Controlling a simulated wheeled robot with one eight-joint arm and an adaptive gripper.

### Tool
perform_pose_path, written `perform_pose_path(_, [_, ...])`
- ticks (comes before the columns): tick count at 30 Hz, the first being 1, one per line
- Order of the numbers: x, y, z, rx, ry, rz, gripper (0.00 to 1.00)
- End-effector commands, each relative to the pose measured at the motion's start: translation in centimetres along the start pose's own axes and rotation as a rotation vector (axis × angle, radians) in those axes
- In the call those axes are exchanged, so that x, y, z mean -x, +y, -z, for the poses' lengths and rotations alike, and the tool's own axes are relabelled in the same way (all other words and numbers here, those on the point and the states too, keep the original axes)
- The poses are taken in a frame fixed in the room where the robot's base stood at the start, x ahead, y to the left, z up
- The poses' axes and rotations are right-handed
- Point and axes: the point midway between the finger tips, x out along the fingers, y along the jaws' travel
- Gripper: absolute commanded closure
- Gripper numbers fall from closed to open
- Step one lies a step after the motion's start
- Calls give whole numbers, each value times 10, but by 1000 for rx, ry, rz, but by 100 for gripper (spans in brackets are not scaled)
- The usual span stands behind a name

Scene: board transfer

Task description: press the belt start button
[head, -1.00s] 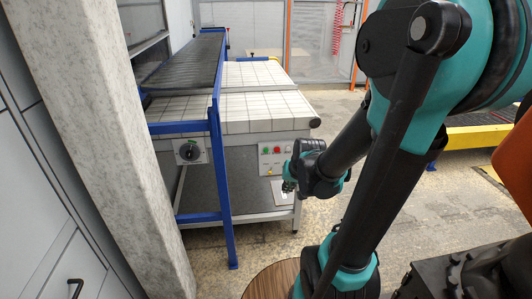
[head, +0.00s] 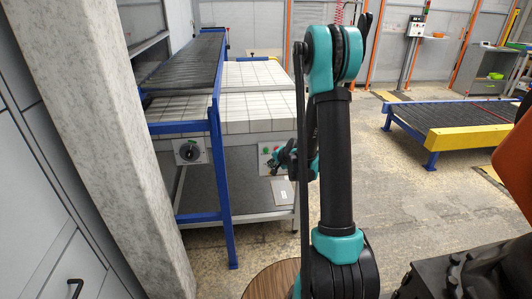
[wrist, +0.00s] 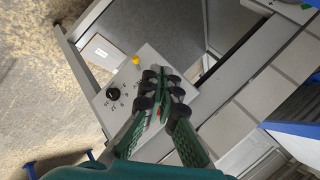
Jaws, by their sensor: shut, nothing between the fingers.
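The grey control panel (head: 263,167) is on the front of the white-tiled belt table, with a small green button (head: 265,151) at its top. My gripper (head: 274,161) is in front of the panel and covers part of it. In the wrist view the panel (wrist: 128,88) shows a black knob (wrist: 113,93) and a yellow button (wrist: 136,60). My gripper (wrist: 165,78) is shut and empty over the panel's right part there, and hides what lies behind it. A bit of red shows between the fingers. I cannot tell whether the fingertips touch the panel.
The white-tiled belt (head: 250,107) runs above the panel. A blue frame (head: 220,185) with a dark roller track (head: 185,65) and a rotary switch (head: 189,151) stands to its left. A marble-like pillar (head: 100,120) is at left. Another roller conveyor (head: 440,115) is at right.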

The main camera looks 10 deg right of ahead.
Motion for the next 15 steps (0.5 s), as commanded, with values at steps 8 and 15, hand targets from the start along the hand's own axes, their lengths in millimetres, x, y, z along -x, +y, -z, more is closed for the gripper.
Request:
perform_pose_path(8, [-37, 4, 12, -106, 12, 50, 100])
perform_pose_path(15, [-42, 4, 13, -123, 13, 58, 100])
